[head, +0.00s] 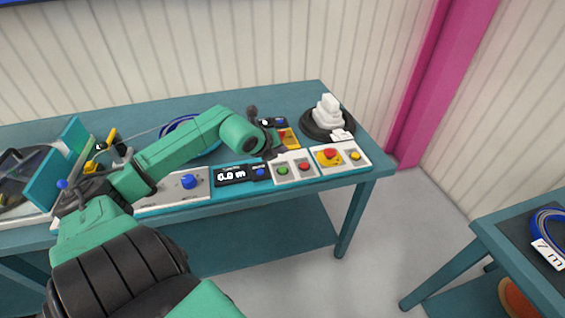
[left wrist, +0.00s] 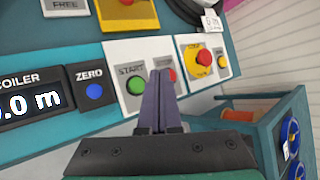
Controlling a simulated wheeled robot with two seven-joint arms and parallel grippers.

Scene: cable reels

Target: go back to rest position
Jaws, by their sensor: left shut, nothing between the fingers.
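My left arm reaches in from the left in the head view, across the teal workbench (head: 240,192). My left gripper (head: 274,155) hangs just over the far edge of the start/stop button panel (head: 293,168). In the left wrist view its dark fingers (left wrist: 161,82) are together with nothing between them, in front of the panel between the green start button (left wrist: 136,85) and the red button (left wrist: 170,75). I cannot tell whether the fingertips touch the panel. My right gripper is not in view.
The bench holds a coiler display (head: 232,175) reading 0.0 m, a red emergency button (head: 330,153), a white stepped block on a black disc (head: 327,121), and a blue cable coil (head: 180,124). A second table (head: 482,232) with a cable coil stands at right. Bare floor lies between.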

